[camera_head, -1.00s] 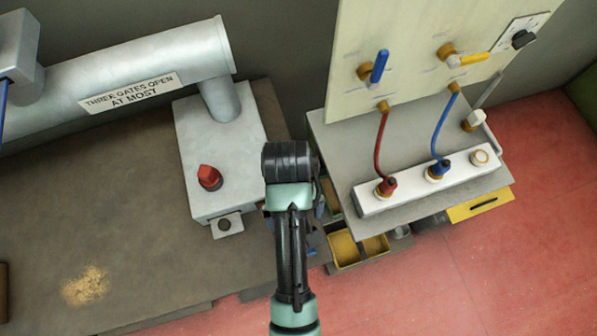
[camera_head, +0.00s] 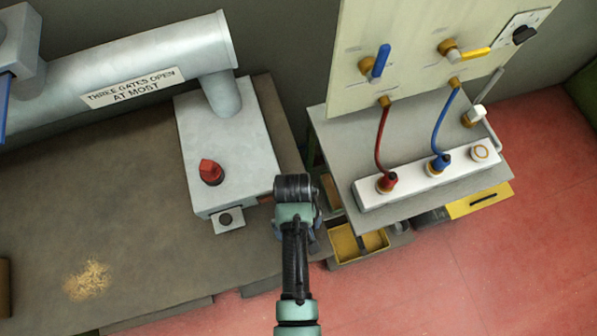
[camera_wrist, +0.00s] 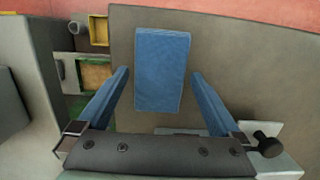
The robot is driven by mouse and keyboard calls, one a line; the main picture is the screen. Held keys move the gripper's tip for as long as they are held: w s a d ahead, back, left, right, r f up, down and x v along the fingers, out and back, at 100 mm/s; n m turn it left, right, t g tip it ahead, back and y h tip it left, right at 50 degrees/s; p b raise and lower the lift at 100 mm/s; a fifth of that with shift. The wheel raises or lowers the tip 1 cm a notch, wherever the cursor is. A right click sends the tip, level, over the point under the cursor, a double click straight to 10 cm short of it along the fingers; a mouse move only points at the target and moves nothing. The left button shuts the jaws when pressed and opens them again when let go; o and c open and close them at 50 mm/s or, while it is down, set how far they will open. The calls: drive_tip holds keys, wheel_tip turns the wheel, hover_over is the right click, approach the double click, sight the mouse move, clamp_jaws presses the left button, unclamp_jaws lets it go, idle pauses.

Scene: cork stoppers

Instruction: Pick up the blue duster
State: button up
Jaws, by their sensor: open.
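The blue duster (camera_wrist: 162,70) shows in the wrist view as a flat blue block on the brown-grey worktop (camera_wrist: 225,70). My gripper (camera_wrist: 160,76) is open, with one blue finger on either side of the duster's lower part in the picture. I see gaps between both fingers and the duster, and I cannot tell how far above it the fingertips are. In the head view my arm end hides the duster and most of the gripper.
A grey metal box (camera_head: 238,150) with a red knob (camera_head: 211,172) stands left of my arm in the head view. A side table (camera_head: 340,150) with a white socket strip (camera_head: 450,172) is at right. A yellow bin (camera_head: 345,243) sits below it. Sawdust (camera_head: 88,280) lies on the worktop at left.

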drive_tip(key=shift+f, duration=0.15)
drive_tip(key=c, duration=1.1)
wheel_tip(320, 180, up, 10)
drive_tip(key=shift+r, duration=0.1)
